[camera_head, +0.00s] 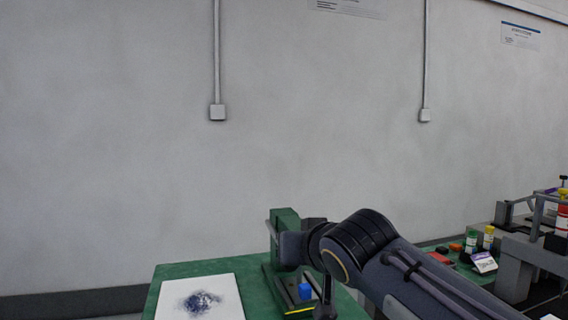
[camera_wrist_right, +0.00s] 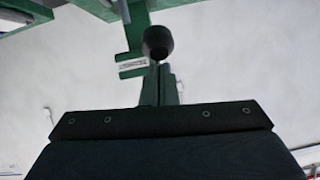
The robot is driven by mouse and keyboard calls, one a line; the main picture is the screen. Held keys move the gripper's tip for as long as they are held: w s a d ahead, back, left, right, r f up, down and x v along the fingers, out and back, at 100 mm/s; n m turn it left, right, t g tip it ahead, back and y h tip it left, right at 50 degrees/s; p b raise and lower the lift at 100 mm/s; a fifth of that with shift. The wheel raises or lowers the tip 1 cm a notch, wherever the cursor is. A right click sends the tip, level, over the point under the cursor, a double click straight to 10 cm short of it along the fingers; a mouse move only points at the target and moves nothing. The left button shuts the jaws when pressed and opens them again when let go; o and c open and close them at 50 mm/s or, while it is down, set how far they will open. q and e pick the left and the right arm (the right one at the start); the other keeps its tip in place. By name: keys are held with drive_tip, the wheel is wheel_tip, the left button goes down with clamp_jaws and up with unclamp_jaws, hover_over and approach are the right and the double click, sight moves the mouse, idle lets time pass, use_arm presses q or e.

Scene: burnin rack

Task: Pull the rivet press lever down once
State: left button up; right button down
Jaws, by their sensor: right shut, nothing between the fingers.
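The green rivet press (camera_head: 285,228) stands on the green bench in the head view, partly covered by my right arm. In the right wrist view the green press frame (camera_wrist_right: 135,28) shows at the top. A round black knob (camera_wrist_right: 157,42), seemingly the end of the press lever, shows just beyond my fingertips. My right gripper (camera_wrist_right: 161,68) is shut and empty, its fingers pointing at the knob. I cannot tell whether they touch. The lever's arm is not clear in the head view. My left gripper is not in view.
A white board with a dark smudge (camera_head: 170,302) lies left of the press. A blue item (camera_head: 305,291) sits at the press base. Small bottles (camera_head: 488,238), a red item (camera_head: 441,259) and a grey fixture (camera_head: 518,262) stand to the right. A plain wall is behind.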

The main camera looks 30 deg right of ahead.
drive_tip(key=shift+f, duration=0.6)
wheel_tip(320, 180, up, 6)
drive_tip(key=p, duration=0.5)
drive_tip(key=f+v, duration=0.1)
drive_tip(key=v, duration=0.8)
drive_tip(key=shift+s+d, duration=0.15)
drive_tip(key=shift+s, duration=0.25)
